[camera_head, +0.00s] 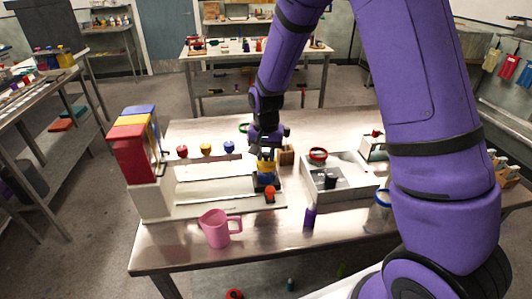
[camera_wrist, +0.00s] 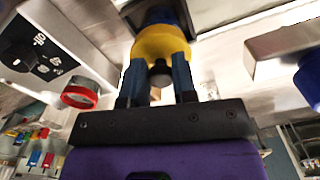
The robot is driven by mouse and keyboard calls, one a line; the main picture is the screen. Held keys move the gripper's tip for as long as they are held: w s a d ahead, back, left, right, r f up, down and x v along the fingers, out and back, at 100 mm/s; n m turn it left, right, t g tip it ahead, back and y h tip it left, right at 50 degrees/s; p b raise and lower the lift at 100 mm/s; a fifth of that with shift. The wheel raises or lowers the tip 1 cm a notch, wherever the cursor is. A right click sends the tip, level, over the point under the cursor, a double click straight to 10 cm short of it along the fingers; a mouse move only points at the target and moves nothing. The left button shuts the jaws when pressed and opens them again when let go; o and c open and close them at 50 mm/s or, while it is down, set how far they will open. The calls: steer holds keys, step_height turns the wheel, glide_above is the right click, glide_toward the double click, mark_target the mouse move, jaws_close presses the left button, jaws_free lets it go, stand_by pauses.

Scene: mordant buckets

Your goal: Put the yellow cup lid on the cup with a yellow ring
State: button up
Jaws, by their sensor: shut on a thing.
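The yellow cup lid (camera_wrist: 160,45) is between my gripper's fingers, which close on its dark knob (camera_wrist: 160,75). In the head view my gripper (camera_head: 266,158) points down over the white station at the table's middle, with yellow showing between its fingers. A dark blue body (camera_head: 265,181) shows directly below the yellow; blue also shows beyond the lid in the wrist view. I cannot tell whether lid and blue body touch. A yellow ring cannot be told apart from the lid here.
A pink jug (camera_head: 216,229) and a purple bottle (camera_head: 310,216) stand near the front edge. A red, yellow and blue dispenser (camera_head: 135,150) stands left. A blue-rimmed container (camera_head: 382,198) is right.

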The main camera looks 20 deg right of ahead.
steer(key=shift+f, duration=0.25)
steer(key=o, duration=1)
step_height(320, 180, up, 11)
stand_by(0.4)
steer(key=s+d+r+n+t, duration=0.2)
steer(key=s+d+r+t, duration=0.15)
steer(key=s+r, duration=0.95)
steer(key=s+d+r+n+t, duration=0.1)
steer(key=s+r, duration=0.1)
steer(key=s, duration=0.5)
steer(key=s+d+r+n, duration=0.2)
steer(key=s+r, duration=0.1)
steer(key=s, duration=0.5)
steer(key=shift+s+d+t, duration=0.3)
steer(key=shift+t, duration=0.05)
